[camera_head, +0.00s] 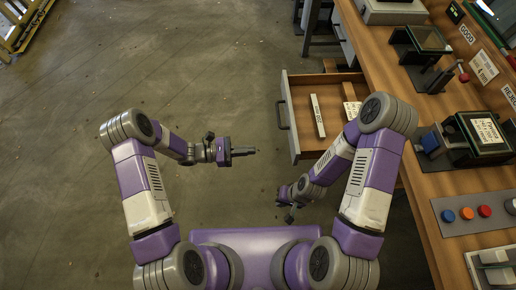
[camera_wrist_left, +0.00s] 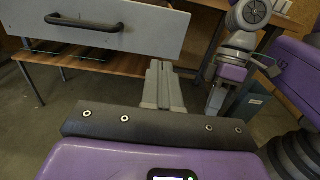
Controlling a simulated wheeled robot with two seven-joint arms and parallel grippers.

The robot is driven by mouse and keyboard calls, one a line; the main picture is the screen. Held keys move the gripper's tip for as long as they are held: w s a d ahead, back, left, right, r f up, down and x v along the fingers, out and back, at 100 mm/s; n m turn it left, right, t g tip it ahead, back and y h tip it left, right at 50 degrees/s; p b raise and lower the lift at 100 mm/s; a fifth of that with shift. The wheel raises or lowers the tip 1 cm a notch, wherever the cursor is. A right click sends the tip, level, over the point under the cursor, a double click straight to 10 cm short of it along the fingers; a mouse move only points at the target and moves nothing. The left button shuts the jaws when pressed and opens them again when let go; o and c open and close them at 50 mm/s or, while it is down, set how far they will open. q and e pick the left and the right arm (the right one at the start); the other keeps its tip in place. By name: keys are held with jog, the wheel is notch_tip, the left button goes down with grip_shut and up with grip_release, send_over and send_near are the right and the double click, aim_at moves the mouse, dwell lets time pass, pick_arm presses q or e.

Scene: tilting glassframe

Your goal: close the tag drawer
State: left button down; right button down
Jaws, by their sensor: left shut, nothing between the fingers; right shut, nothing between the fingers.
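The tag drawer (camera_head: 305,82) stands pulled out from the workbench on its left side in the head view, with a white strip and a printed tag inside. Its grey front (camera_wrist_left: 150,32) carries a dark bar handle (camera_head: 281,114), which also shows in the left wrist view (camera_wrist_left: 85,22). My left gripper (camera_head: 254,151) is shut and empty, left of the drawer front near its lower end, pointing towards it with a gap. Its closed fingers show in the left wrist view (camera_wrist_left: 162,82). My right gripper (camera_head: 289,214) is shut and empty, below the drawer in the head view.
The wooden workbench (camera_head: 425,185) runs down the right side. It bears small stands, a panel with coloured buttons (camera_head: 466,213) and label plates. My right forearm passes close to the drawer's lower right corner.

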aim_at(292, 148)
pick_arm(q)
jog(key=d+b, duration=0.2)
jog(key=d, duration=1)
jog(key=shift+w+f, duration=0.1)
jog(key=shift+w, duration=0.05)
jog(key=shift+d, duration=0.25)
jog(key=shift+d, duration=0.1)
